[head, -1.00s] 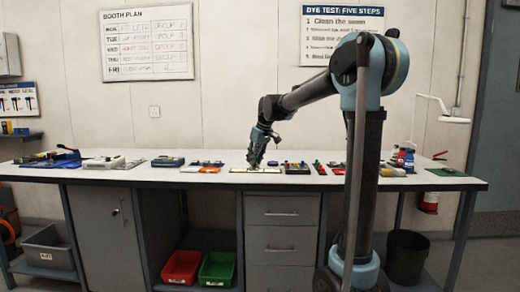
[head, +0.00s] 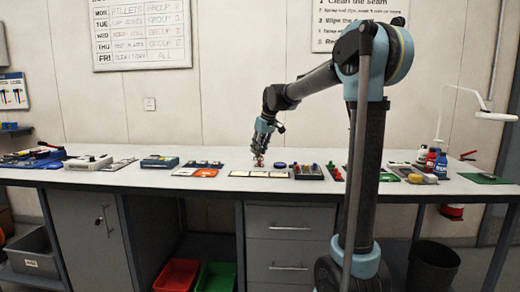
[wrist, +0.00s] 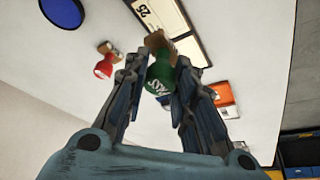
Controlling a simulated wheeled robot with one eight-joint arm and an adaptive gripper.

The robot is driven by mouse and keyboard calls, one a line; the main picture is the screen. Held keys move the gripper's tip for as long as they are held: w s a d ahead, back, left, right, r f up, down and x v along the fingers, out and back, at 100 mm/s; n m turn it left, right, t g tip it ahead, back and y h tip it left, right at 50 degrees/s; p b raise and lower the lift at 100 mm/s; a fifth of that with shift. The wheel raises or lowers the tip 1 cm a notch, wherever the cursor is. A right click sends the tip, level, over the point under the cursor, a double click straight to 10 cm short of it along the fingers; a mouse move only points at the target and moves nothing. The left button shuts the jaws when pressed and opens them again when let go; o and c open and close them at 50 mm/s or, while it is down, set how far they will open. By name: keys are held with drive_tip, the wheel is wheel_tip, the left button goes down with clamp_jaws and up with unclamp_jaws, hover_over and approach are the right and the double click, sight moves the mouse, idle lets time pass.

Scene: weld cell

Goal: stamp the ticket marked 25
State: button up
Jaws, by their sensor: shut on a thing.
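My gripper (wrist: 156,64) is shut on a green stamp (wrist: 160,72) with white lettering and a wooden base in the wrist view. The stamp's base is close to a dark-framed strip of pale tickets; I cannot tell whether it touches. The ticket marked 25 (wrist: 146,12) lies just beyond the base, partly cut off by the picture's top edge. In the head view my gripper (head: 258,160) is low over the bench, just behind the row of tickets (head: 262,175). The held stamp is hard to make out there.
A red-handled stamp (wrist: 105,66) stands left of my gripper in the wrist view. A round blue pad (wrist: 63,10) lies beyond it, and it also shows in the head view (head: 279,164). A dark tray (head: 308,172) lies right.

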sight(261, 158)
drive_tip(key=shift+w+d+f, duration=0.1)
drive_tip(key=shift+f, duration=2.85)
drive_tip(key=shift+f, duration=0.45)
drive_tip(key=shift+r, duration=0.1)
drive_tip(key=shift+r, duration=3.4)
